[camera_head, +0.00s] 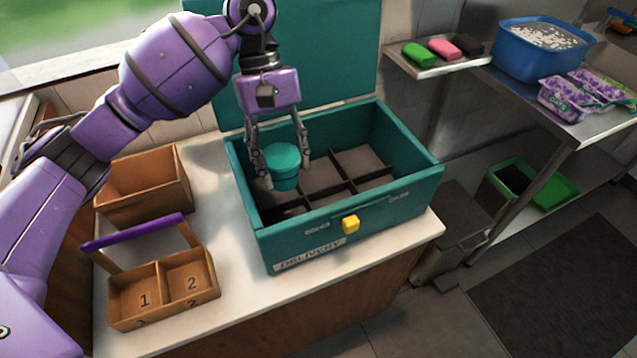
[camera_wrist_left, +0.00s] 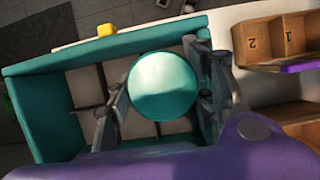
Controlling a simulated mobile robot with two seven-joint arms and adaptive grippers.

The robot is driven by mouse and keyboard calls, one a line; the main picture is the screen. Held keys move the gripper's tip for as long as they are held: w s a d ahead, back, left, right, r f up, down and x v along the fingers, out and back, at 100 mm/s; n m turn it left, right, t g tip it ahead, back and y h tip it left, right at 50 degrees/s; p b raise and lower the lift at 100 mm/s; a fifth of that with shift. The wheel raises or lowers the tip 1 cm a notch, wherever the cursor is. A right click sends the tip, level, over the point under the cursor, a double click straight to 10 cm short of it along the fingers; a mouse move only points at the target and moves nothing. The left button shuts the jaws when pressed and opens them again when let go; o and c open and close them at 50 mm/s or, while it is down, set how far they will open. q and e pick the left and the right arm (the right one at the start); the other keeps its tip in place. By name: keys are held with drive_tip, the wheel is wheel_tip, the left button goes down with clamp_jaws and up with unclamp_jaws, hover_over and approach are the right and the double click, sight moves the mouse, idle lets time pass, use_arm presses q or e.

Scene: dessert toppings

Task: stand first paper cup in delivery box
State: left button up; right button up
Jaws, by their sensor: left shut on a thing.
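A teal paper cup with a lid (camera_head: 284,163) is held upright between the fingers of my left gripper (camera_head: 281,160). The cup (camera_wrist_left: 164,86) also shows from above in the left wrist view, with a finger on each side. The teal delivery box (camera_head: 345,228) stands open on the counter, its lid raised at the back. Dark dividers split its floor into several compartments. The cup is inside the box's outline, near its left end; its base is partly below the rim, and I cannot tell whether it touches the floor. My right gripper is not in view.
A wooden carrier (camera_head: 165,287) with empty compartments marked 1 and 2 and a purple handle (camera_head: 133,232) stands left of the box. An open wooden box (camera_head: 146,187) is behind it. A metal shelf at right holds a blue tub (camera_head: 513,65) and purple packs.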

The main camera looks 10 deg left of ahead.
sight(285, 184)
use_arm(q)
drive_tip(key=f, duration=0.5)
drive_tip(key=shift+s+f, duration=0.35)
wheel_tip(285, 184, down, 12)
drive_tip(key=shift+w+f+p, duration=0.1)
drive_tip(key=shift+p, duration=0.4)
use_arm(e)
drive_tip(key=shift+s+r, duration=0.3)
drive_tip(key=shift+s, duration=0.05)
use_arm(q)
drive_tip(key=shift+f, duration=0.15)
drive_tip(key=o, duration=1.3)
drive_tip(key=shift+c, duration=0.2)
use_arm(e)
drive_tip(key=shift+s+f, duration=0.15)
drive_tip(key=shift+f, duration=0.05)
